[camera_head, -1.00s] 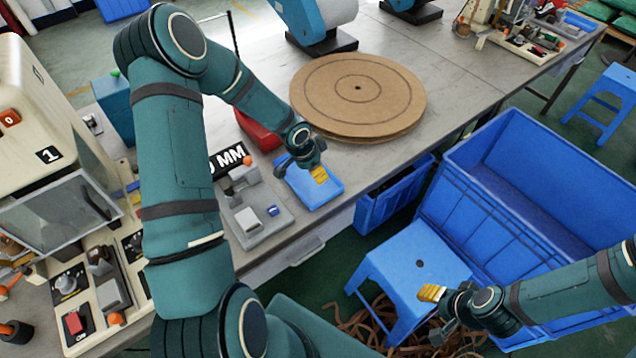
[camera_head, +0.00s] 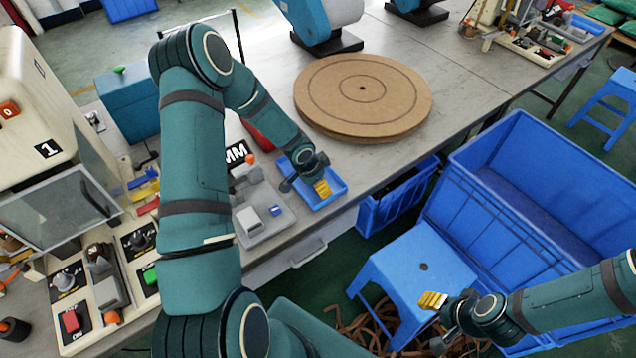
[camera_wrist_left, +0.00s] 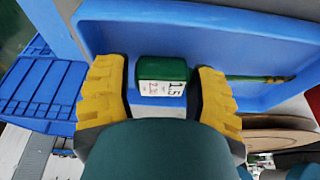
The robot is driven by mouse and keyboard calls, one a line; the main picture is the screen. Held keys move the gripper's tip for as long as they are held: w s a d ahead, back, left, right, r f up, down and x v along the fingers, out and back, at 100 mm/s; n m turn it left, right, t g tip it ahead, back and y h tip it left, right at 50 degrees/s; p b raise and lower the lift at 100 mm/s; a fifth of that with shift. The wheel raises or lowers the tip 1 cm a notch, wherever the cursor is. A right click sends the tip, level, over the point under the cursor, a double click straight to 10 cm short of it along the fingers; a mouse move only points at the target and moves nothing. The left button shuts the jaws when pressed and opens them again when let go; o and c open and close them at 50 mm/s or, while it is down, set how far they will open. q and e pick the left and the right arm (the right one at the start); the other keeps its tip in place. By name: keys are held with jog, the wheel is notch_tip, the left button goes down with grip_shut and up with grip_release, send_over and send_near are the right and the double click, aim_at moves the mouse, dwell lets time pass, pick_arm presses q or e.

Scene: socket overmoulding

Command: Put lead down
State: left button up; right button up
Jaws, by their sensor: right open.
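My left gripper (camera_head: 322,188) is over the small blue tray (camera_head: 336,198) on the bench. In the left wrist view, its yellow fingertips (camera_wrist_left: 160,92) stand wide apart. A green block with a white label (camera_wrist_left: 162,72) lies between them, with narrow gaps to both fingers. A thin green lead (camera_wrist_left: 262,78) runs from behind the right finger across the blue tray floor to a dark tip. Whether it joins the block is hidden. In the head view, the lead cannot be made out.
A grey fixture (camera_head: 265,212) stands left of the tray. Round brown boards (camera_head: 362,95) lie behind it. A blue stool (camera_head: 415,262) and a large blue crate (camera_head: 530,190) stand off the bench's front edge.

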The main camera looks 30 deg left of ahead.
pick_arm(q)
jog(key=shift+r, duration=0.1)
jog(key=shift+s+r+p, duration=0.1)
jog(key=shift+r+p, duration=0.25)
jog(key=shift+r, duration=0.15)
jog(key=p+v, duration=0.3)
jog(key=v, duration=0.8)
jog(key=s+d+f+n+h, duration=0.2)
jog(key=s+d, duration=0.1)
jog(key=d, duration=0.6)
jog(key=s+d+f+n+h, duration=0.1)
jog(key=s+d+f+n, duration=0.15)
jog(key=d, duration=0.65)
jog(key=s+d+f+n, duration=0.3)
jog(key=s+d, duration=0.2)
jog(key=s, duration=0.2)
jog(key=shift+s+f+g+y, duration=0.15)
jog(key=shift+s+g+y, duration=0.05)
jog(key=shift+g+y, duration=0.2)
jog(key=shift+d+f, duration=0.1)
